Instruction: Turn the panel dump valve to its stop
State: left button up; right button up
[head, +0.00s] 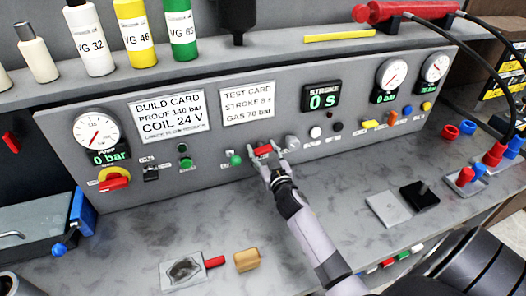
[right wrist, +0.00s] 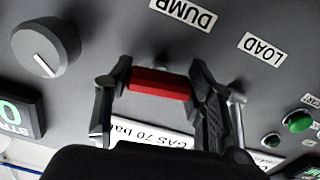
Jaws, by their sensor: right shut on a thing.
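The dump valve's red bar handle (head: 263,149) sits on the grey sloped panel (head: 215,143), below the test card. In the right wrist view, which is upside down, the red handle (right wrist: 160,84) lies nearly level beside the DUMP label (right wrist: 183,11). My right gripper (head: 266,153) is shut on the handle, with one dark finger at each end of it; it also shows in the right wrist view (right wrist: 161,80). The valve's stem is mostly hidden. My left gripper is not in view.
The stroke display (head: 322,96) reads 0 s. A red-and-yellow switch (head: 114,180) sits at the panel's left. A wooden block (head: 247,260) and a grey plate (head: 388,208) lie on the bench.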

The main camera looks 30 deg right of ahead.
jog(key=n, duration=0.4)
jog(key=shift+b, duration=0.3)
jog(key=n, duration=0.4)
jog(key=n+b, duration=0.1)
jog(key=n, duration=0.3)
jog(key=shift+f+n, duration=0.1)
jog(key=shift+n, duration=2)
jog(key=o, duration=1.2)
jog(key=shift+c, duration=0.2)
